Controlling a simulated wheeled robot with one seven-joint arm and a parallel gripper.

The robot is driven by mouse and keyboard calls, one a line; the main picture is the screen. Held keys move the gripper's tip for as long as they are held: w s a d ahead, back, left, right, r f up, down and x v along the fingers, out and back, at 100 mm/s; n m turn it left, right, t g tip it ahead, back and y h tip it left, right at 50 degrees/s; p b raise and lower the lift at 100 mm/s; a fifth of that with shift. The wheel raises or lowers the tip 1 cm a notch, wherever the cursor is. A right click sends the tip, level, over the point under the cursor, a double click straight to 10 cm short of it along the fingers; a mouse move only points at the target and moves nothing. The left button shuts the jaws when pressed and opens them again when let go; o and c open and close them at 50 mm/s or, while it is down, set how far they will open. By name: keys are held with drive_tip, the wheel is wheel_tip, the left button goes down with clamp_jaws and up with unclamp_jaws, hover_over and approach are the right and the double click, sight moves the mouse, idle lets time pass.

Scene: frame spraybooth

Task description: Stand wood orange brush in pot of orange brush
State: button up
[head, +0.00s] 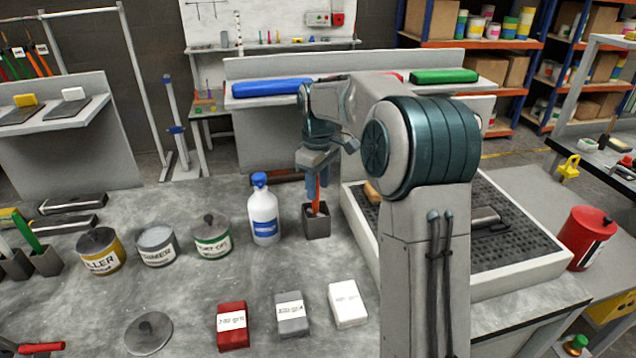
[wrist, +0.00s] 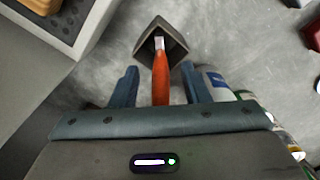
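The orange brush (head: 317,197) stands in a dark grey square pot (head: 316,224) near the back of the bench. In the wrist view its orange handle (wrist: 161,78) points up toward my gripper and its metal end goes down into the pot (wrist: 172,28). It looks nearly upright with a slight lean. My gripper (head: 314,190) is above the pot, with its fingers on either side of the handle. In the wrist view the fingers of my gripper (wrist: 160,84) are wide apart, with gaps between them and the handle. The brush's lower end is hidden inside the pot.
A white bottle (head: 264,215) stands close left of the pot. A framed dark grate tray (head: 505,232) lies to the right. Several paint cans, including the green-banded one (head: 211,238), stand further left. Red (head: 232,325), grey and white blocks sit in front; bench between is clear.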

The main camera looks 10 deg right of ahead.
wheel_tip(320, 180, up, 14)
drive_tip(key=p, duration=0.1)
idle(0.5)
drive_tip(key=shift+f, duration=0.1)
